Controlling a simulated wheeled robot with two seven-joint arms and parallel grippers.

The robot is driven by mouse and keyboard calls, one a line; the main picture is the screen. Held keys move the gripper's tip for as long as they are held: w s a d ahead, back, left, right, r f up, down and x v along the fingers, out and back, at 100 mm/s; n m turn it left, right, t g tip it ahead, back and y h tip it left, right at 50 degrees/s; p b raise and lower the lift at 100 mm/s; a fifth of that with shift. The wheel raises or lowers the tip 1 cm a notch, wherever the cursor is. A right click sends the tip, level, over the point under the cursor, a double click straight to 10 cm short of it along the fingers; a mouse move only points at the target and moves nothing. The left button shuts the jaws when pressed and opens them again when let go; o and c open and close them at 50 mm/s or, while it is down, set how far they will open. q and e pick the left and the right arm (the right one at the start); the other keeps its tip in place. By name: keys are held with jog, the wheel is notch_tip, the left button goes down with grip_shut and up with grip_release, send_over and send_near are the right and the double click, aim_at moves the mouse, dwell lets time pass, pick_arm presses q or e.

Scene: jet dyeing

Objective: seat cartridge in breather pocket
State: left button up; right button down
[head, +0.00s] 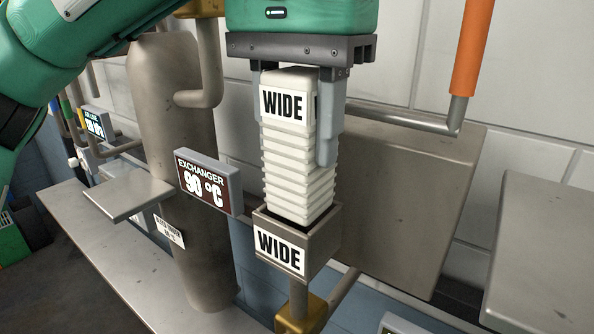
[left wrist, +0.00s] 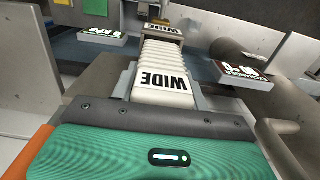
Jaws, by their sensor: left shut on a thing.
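The cartridge (head: 297,165) is a white ribbed block with a "WIDE" label on its upper part. My left gripper (head: 300,140) comes down from above and is shut on it, one finger on each side. The breather pocket (head: 285,250) is a grey open-topped box, also labelled "WIDE". The cartridge's lower end is at the pocket's mouth and its bottom is hidden behind the front wall; I cannot tell how deep it sits. The cartridge leans slightly. In the left wrist view the cartridge (left wrist: 165,80) runs from the fingers towards the pocket (left wrist: 155,33). My right gripper is out of view.
A grey cylindrical vessel (head: 180,150) and an exchanger display reading 90 °C (head: 208,182) stand left of the pocket. A brass fitting (head: 300,314) is below it. A large grey panel (head: 405,200) is close on the right, with an orange-sleeved pipe (head: 472,50) above.

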aim_at(297, 178)
pick_arm(q)
jog(key=shift+s+f, duration=0.1)
jog(key=shift+f, duration=0.35)
jog(key=shift+w+f, duration=0.2)
jog(key=shift+f, duration=0.6)
jog(key=shift+s+f+p, duration=0.1)
jog(key=shift+f+p, duration=0.25)
jog(key=shift+f, duration=1.1)
jog(key=o, duration=1.1)
jog(key=shift+c, duration=0.2)
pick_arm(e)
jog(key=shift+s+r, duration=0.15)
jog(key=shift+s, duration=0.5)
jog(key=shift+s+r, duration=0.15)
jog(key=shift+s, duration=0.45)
